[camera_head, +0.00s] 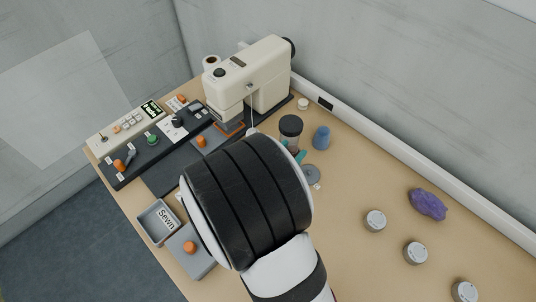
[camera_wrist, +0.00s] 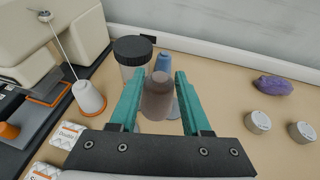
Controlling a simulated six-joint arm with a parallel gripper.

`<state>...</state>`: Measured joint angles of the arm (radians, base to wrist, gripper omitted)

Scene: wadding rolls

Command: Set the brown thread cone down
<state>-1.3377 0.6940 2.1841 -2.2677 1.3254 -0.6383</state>
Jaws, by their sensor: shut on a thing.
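The brown thread cone (camera_wrist: 158,98) stands roughly upright between the teal fingers of my gripper (camera_wrist: 163,74) in the wrist view. My gripper is shut on it. In the head view my arm hides the cone, and only bits of the teal fingers (camera_head: 299,156) show past the black wrist. A grey disc (camera_head: 311,174) lies on the table beside the fingers, and part of it shows behind the cone in the wrist view. I cannot tell whether the cone's base touches the table.
A dark-lidded jar (camera_wrist: 133,50) and a blue cone (camera_wrist: 164,62) stand close behind the fingers. A white cone with an orange base (camera_wrist: 88,100) is to the left, near the sewing machine (camera_head: 250,77). Grey-lidded tins (camera_head: 375,220) and a purple lump (camera_head: 428,203) lie right.

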